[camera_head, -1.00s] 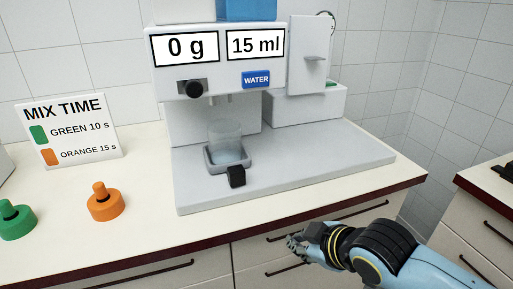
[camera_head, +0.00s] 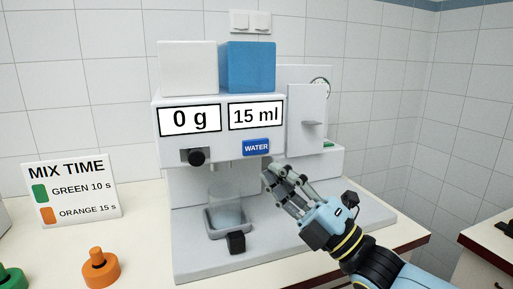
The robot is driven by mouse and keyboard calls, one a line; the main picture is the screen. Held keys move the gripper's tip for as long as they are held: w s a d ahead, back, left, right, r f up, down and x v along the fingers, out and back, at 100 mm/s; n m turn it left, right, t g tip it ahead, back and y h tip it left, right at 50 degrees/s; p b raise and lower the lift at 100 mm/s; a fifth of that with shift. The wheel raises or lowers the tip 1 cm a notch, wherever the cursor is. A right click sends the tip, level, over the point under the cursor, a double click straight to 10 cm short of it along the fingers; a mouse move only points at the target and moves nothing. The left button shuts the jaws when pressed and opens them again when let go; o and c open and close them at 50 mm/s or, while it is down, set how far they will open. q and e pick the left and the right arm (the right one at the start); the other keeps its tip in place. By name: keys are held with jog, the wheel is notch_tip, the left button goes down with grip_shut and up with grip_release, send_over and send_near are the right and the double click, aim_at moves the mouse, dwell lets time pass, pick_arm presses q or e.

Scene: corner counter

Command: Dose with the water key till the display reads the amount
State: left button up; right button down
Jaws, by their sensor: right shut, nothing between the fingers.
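The blue water key (camera_head: 256,147), lettered WATER, is on the front of the dosing machine (camera_head: 224,101). The right display (camera_head: 256,115) reads 15 ml and the left display (camera_head: 189,119) reads 0 g. A clear beaker (camera_head: 226,209) stands in a grey holder (camera_head: 228,233) under the machine head; I cannot tell its contents. My right gripper (camera_head: 276,174) is shut and empty, just below and slightly right of the water key, apart from it in the picture. My left gripper is not in view.
A MIX TIME sign (camera_head: 72,193), an orange knobbed piece (camera_head: 100,267) and a green one (camera_head: 12,279) are on the counter at left.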

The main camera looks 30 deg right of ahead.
dwell(0.3)
jog(key=b, duration=0.4)
send_near(245, 141)
notch_tip(245, 141, up, 3)
jog(key=w+a, duration=0.2)
jog(key=shift+w+b, duration=0.3)
jog(key=shift+w, duration=0.25)
dwell(0.7)
jog(key=shift+w, duration=0.4)
jog(key=shift+w+d+b, duration=0.2)
jog(key=shift+w+b, duration=0.3)
jog(key=shift+b, duration=0.05)
dwell(0.5)
jog(key=shift+s, duration=0.1)
jog(key=shift+s+a+p, duration=0.25)
jog(key=shift+s+p, duration=0.3)
jog(key=shift+s, duration=0.3)
